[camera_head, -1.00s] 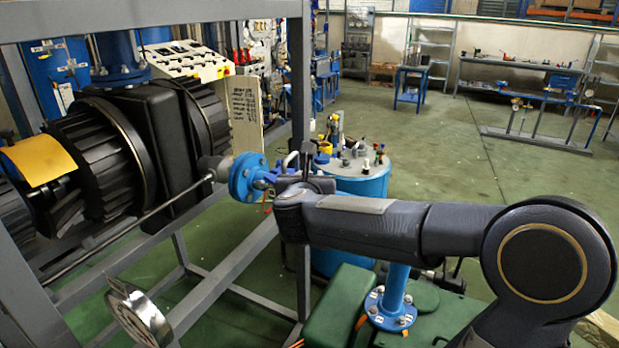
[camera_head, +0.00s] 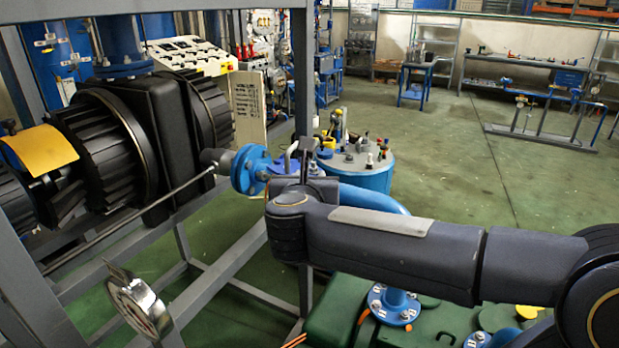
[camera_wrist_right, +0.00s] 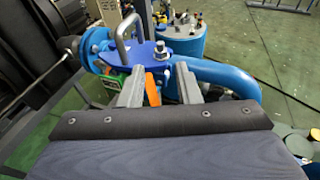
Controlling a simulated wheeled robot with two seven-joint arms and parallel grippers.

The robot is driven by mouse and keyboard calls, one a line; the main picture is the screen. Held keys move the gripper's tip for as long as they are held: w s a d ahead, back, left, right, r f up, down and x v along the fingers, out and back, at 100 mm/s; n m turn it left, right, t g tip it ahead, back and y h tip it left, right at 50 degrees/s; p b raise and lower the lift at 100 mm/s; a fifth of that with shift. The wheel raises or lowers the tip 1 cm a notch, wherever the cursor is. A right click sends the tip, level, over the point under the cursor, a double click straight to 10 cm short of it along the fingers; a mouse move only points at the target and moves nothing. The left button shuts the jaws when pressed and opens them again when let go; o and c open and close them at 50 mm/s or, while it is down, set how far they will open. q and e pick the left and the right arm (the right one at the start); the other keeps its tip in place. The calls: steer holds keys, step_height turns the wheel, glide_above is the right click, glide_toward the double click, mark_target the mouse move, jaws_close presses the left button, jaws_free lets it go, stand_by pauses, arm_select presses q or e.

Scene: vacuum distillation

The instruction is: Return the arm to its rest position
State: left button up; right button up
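My right arm (camera_head: 390,245) reaches in from the right in the head view, with its wrist in front of a blue valve and flange (camera_head: 250,170). My right gripper (camera_wrist_right: 160,74) shows two grey fingers spread apart in the right wrist view. Beyond them is a blue valve plate (camera_wrist_right: 148,53) with a grey handle and a bolt on top. An orange part (camera_wrist_right: 152,90) shows in the gap; whether the fingers touch it I cannot tell. In the head view the right gripper (camera_head: 304,155) is mostly hidden by the wrist. My left gripper is not in view.
A grey steel frame (camera_head: 303,70) holds a black motor (camera_head: 170,130) at left. A thick blue pipe (camera_head: 375,199) curves behind my arm, and a blue drum (camera_head: 370,180) stands beyond. Green machinery (camera_head: 340,305) lies below the arm. Open green floor (camera_head: 470,170) extends to the right.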

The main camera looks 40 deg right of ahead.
stand_by(0.3)
steer(key=s+a+f+n+t+y, duration=0.15)
steer(key=a+n+y, duration=0.45)
steer(key=n, duration=0.7)
steer(key=s+a+f+n+t+y, duration=0.1)
steer(key=s+a+n+t+y, duration=0.15)
steer(key=a+n+y, duration=0.7)
steer(key=s+d+f+n+g+h, duration=0.2)
steer(key=s+f+n+g, duration=0.8)
steer(key=s+f+n, duration=0.6)
steer(key=s+n, duration=0.1)
steer(key=n, duration=0.2)
steer(key=shift+s+d+f+n, duration=0.25)
steer(key=shift+s+f+n, duration=0.05)
steer(key=shift+s+n, duration=0.05)
